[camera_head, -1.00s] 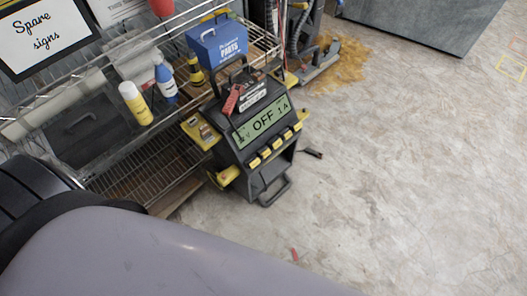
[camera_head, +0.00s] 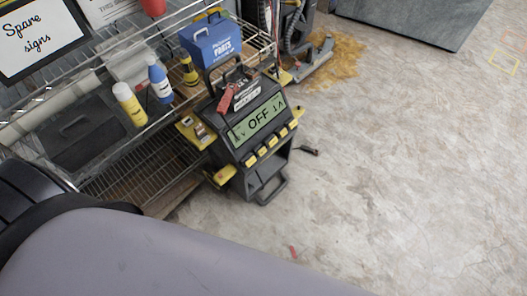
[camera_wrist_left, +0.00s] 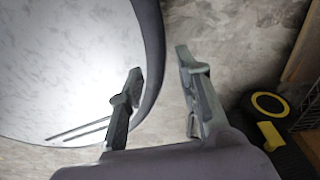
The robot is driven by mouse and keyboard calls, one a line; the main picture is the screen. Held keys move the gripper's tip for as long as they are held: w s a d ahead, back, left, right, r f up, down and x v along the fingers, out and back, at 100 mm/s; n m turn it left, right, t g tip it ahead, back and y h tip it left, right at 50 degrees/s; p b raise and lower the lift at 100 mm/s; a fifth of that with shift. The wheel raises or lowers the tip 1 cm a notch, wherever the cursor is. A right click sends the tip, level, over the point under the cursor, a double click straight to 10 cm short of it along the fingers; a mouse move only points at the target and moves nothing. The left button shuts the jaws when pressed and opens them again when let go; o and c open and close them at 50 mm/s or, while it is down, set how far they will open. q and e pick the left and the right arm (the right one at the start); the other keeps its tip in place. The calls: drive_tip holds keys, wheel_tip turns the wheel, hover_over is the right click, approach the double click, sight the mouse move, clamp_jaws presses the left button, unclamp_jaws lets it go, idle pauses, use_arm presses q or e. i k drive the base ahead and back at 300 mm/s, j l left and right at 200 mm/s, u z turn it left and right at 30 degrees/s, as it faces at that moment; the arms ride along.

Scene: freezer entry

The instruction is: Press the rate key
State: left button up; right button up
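A dark charger unit (camera_head: 231,166) stands upright on the floor beside the wire shelf in the head view. Its green display (camera_head: 258,120) reads "OFF" with "1 A" at the right. A row of several yellow keys (camera_head: 262,151) runs below the display; their labels are too small to read, so I cannot tell which is the rate key. My left gripper (camera_wrist_left: 160,64) is open and empty in the left wrist view, its two fingers apart above the floor. It touches no key there. Neither gripper shows in the head view.
The wire shelf (camera_head: 150,150) holds a blue parts box (camera_head: 211,42), a yellow bottle (camera_head: 130,104) and a blue-and-white bottle (camera_head: 160,80). A red tag (camera_head: 228,98) hangs on the charger. A brown spill (camera_head: 335,65) lies behind. Floor right of the charger is mostly clear.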

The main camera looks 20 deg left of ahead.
sight(262, 150)
drive_tip(key=l+u, duration=0.35)
drive_tip(key=l, duration=0.3)
drive_tip(key=l+u, duration=0.4)
drive_tip(key=l, duration=0.3)
drive_tip(key=k+l+u, duration=0.15)
drive_tip(key=l+u, duration=0.2)
drive_tip(key=l, duration=0.3)
